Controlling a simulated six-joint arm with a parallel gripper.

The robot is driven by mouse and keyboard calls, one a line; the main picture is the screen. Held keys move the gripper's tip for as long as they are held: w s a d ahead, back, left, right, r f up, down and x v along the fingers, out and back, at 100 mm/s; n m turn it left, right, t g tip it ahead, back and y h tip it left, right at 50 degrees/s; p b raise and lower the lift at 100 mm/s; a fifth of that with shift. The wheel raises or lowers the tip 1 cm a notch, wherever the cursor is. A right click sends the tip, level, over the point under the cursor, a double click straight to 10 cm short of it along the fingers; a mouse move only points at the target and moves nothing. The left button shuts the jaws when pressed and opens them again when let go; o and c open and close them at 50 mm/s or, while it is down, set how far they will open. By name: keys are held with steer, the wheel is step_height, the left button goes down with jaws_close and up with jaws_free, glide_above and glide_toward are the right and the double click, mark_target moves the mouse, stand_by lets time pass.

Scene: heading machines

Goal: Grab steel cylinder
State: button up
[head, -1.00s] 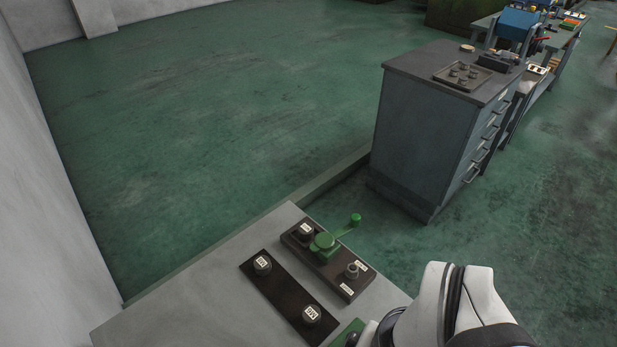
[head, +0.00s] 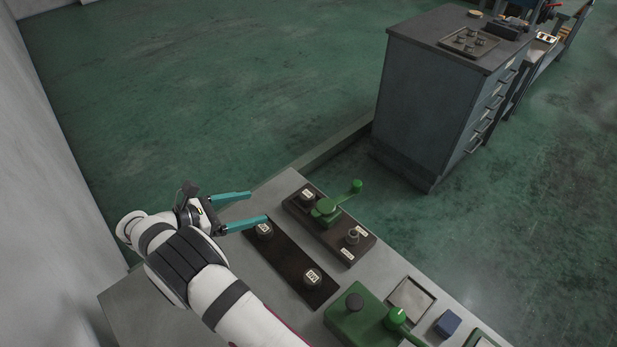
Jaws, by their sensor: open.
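A small grey metal cylinder (head: 352,237) stands upright on the dark plate (head: 329,236) at the right of the grey bench, with white labels beside it. Several small grey cylinders (head: 480,42) stand in a tray on the cabinet farther off. I cannot tell which is the steel cylinder. My gripper (head: 258,206) is open and empty, with its two teal fingers spread and pointing right. It is at the left of the bench, apart from the metal cylinder. One fingertip lies just above a labelled dark knob (head: 264,231) in the picture; I cannot tell whether they touch.
A green lever (head: 333,206) stands on the dark plate beside the metal cylinder. A second labelled knob (head: 312,277) is nearer. A green box (head: 358,315), a shallow tray (head: 411,300) and a blue block (head: 447,324) are at lower right. The grey cabinet (head: 430,110) stands beyond the bench.

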mark_target(304, 196)
steer(key=x, duration=1.5)
steer(key=shift+w+d+r, duration=0.15)
steer(key=shift+w+d, duration=0.05)
steer(key=shift+d, duration=0.2)
jaws_close()
